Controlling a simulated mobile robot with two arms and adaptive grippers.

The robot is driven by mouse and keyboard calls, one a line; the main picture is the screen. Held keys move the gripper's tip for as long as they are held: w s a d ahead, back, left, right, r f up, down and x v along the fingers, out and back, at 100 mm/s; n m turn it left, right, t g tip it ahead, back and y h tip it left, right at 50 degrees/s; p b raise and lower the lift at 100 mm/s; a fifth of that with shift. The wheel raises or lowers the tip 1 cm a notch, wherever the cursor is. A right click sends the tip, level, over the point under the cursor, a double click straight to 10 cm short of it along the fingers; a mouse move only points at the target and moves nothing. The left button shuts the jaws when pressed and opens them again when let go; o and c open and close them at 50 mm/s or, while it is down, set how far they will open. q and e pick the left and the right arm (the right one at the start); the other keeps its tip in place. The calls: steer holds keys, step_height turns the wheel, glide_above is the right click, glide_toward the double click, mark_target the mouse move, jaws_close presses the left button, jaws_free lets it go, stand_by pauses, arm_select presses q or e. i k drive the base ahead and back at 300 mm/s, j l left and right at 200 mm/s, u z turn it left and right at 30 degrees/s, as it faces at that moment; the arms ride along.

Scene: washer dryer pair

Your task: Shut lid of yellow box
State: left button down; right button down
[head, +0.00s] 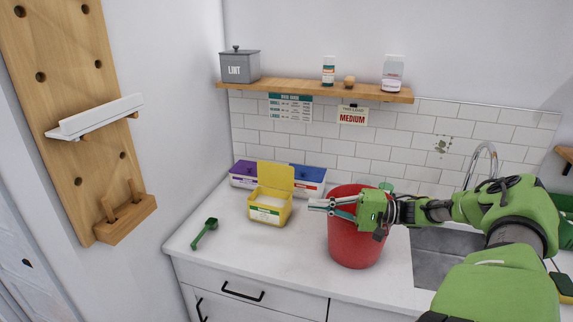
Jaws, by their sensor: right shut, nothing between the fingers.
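The yellow box (268,213) stands on the white counter with white contents showing inside. Its yellow lid (275,177) stands up, open, at the back of the box. My right gripper (312,205) is shut and empty. It appears in front of the red bucket, just to the right of the yellow box, with its fingertips pointing left toward the box. A small gap shows between the fingertips and the box. My left gripper is not in view.
A purple box (243,174) and a blue-lidded box (309,178) stand behind the yellow box. The red bucket (352,245) is to its right, with the sink (436,270) beyond. A green scoop (204,233) lies left. The counter front (255,255) is clear.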

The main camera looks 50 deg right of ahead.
mark_target(271, 174)
steer(key=i+l, duration=0.2)
steer(key=l, duration=0.2)
steer(key=i+l, duration=0.45)
steer(key=l, duration=0.3)
steer(key=i+l, duration=0.25)
steer(key=l, duration=0.15)
